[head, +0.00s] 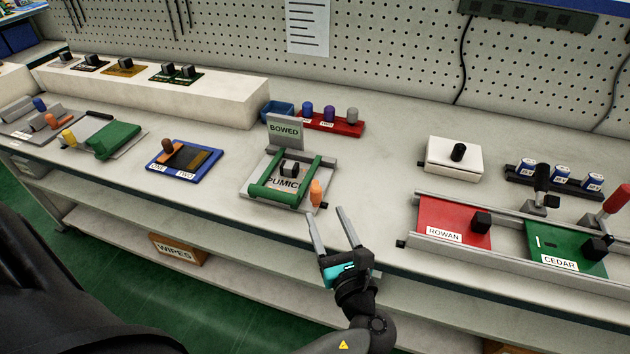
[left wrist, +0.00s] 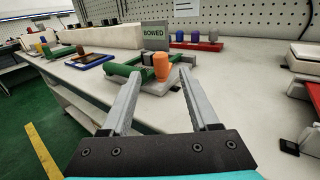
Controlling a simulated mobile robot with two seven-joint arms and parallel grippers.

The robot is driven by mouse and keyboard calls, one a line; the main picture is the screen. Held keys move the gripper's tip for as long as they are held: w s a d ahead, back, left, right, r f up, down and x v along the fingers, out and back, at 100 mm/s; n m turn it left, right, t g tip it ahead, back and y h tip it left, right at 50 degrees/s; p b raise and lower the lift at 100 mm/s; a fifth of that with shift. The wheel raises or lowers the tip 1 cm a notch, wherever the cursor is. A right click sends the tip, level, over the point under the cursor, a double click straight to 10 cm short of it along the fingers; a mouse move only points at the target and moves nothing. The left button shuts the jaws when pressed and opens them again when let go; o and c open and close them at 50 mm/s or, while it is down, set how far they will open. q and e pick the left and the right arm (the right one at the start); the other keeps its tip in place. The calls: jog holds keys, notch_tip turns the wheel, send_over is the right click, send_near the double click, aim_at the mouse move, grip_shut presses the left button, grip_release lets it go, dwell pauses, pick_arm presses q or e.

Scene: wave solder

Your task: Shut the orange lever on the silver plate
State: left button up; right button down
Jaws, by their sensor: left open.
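A silver plate (head: 257,168) lies near the bench's front edge, with green bars framing a board marked PUMICE (head: 282,184). The orange lever (head: 316,193) stands roughly upright at the plate's front right corner. It also shows in the left wrist view (left wrist: 161,67), just beyond the fingertips. My left gripper (head: 325,212) is open and empty, just in front of the lever and apart from it. In the left wrist view, the fingers (left wrist: 159,76) point at the lever, which shows between their tips. My right gripper is not in view.
A BOWED sign (head: 284,130) stands behind the plate. A blue tray (head: 186,160) sits to its left. A rail with ROWAN (head: 452,218) and CEDAR (head: 565,247) boards lies to the right. Another grey plate at far left carries an orange piece (head: 52,121). Bench right of the lever is clear.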

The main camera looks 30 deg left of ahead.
aim_at(318, 196)
pick_arm(q)
jog(key=b+x, duration=0.1)
jog(key=x, duration=0.9)
jog(key=shift+w+f, duration=0.1)
jog(key=shift+w+a+b, duration=0.3)
jog(key=shift+w+a, duration=0.1)
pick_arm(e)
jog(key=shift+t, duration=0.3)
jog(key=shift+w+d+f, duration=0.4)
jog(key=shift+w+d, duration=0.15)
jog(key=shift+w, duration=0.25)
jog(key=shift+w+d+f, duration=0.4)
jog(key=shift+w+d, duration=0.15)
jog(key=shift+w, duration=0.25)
pick_arm(q)
jog(key=shift+c, duration=0.3)
grip_shut()
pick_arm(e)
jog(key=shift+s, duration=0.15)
